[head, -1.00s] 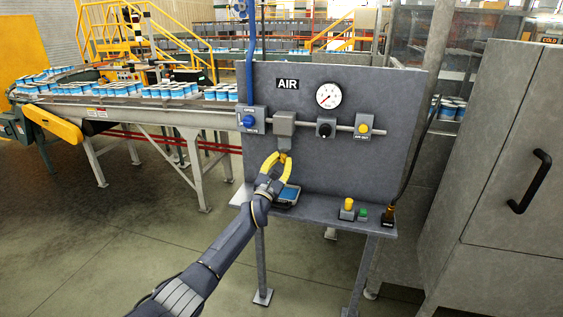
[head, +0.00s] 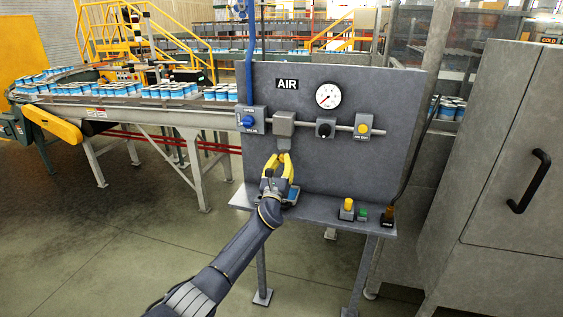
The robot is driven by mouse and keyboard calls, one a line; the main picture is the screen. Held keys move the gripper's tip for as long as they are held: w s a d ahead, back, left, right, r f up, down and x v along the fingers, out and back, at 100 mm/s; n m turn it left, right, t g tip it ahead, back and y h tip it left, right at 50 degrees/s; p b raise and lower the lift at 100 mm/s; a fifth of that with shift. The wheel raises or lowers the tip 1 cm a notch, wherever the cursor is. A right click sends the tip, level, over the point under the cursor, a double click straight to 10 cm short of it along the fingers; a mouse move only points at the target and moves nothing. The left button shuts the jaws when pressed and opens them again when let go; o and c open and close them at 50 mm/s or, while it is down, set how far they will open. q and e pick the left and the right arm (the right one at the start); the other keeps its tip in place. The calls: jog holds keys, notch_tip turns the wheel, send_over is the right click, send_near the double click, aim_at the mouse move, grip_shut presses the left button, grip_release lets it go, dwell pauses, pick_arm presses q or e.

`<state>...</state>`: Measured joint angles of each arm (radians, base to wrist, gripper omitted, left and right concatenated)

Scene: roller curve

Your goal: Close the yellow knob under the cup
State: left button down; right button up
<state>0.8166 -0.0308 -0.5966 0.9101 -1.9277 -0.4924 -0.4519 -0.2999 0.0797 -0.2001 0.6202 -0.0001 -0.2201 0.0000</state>
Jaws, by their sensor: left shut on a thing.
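The cup is the grey square-topped housing (head: 284,124) on the pipe of the upright air panel (head: 350,170) in the head view. My left gripper (head: 284,156), with yellow fingers, is directly below the cup, its fingertips pointing up. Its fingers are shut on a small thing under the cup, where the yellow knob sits. My right gripper is not in view.
A blue valve knob (head: 248,121), a gauge (head: 328,96), a black knob (head: 325,129) and a yellow button (head: 363,129) are on the panel. A ledge below holds a yellow-topped part (head: 347,208). A grey cabinet (head: 505,180) stands right.

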pick_arm(q)
jog(key=shift+f, duration=0.15)
jog(key=c, duration=1.1)
grip_release()
jog(key=v, duration=1.2)
